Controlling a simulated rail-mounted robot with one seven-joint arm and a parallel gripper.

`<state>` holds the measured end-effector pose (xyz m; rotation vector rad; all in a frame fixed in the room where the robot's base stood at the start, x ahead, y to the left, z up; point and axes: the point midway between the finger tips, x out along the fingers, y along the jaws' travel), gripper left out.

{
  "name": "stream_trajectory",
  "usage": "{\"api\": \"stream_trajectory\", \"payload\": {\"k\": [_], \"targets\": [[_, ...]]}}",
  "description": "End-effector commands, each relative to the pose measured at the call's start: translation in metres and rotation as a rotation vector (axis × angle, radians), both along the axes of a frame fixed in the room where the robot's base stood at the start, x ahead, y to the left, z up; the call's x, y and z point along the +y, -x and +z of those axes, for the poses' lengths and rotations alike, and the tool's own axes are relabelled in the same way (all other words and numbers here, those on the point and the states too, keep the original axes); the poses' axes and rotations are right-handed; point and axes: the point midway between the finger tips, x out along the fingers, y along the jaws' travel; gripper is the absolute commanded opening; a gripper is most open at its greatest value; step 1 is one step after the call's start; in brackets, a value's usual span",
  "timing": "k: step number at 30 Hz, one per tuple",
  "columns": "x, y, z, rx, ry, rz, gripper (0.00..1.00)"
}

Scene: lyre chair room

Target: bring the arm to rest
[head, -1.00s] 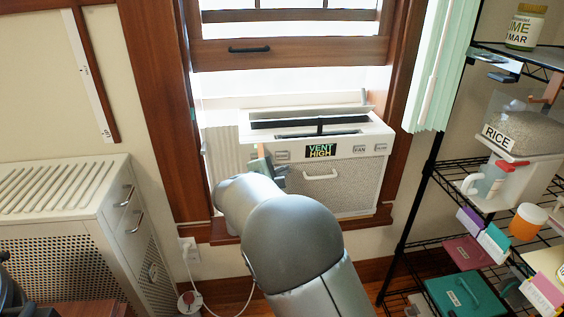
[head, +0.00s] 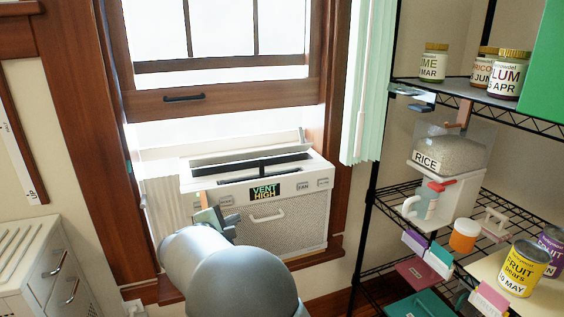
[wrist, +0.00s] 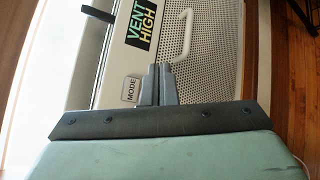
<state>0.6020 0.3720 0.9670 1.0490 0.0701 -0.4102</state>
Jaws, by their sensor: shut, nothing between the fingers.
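My gripper (head: 217,222) is at the front of a white window air conditioner (head: 290,218), near its left side. In the wrist view my gripper (wrist: 158,72) has its two grey fingers together, with nothing between them. The unit's display (wrist: 138,32) reads "VENT HIGH", and a MODE button (wrist: 130,89) shows just left of the fingertips. I cannot tell whether the fingertips touch the front panel. My arm reaches up from the bottom of the head view and hides the unit's lower left part.
A white cabinet (head: 35,268) stands at the lower left. The window sash (head: 215,96) is raised above the unit.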

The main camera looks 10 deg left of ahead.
Motion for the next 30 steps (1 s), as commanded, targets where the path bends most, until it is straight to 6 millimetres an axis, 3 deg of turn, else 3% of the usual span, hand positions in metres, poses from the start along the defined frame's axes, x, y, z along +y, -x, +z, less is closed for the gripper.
{"api": "stream_trajectory", "payload": {"k": [4,8,12,16,19,21,24,27,30], "targets": [[-0.078,0.0,0.01,0.088,-0.105,-0.164,0.0],[-0.174,0.024,0.015,0.211,-0.271,-0.391,0.0],[-0.267,0.081,0.015,0.338,-0.491,-0.655,0.0],[-0.331,0.158,0.015,0.437,-0.735,-0.912,0.0],[-0.359,0.225,0.013,0.492,-0.948,-1.109,0.0],[-0.367,0.266,0.011,0.514,-1.087,-1.225,0.0],[-0.367,0.308,0.006,0.527,-1.247,-1.349,0.0],[-0.364,0.332,0.003,0.529,-1.351,-1.423,0.0],[-0.361,0.342,0.001,0.531,-1.4,-1.456,0.0]]}}
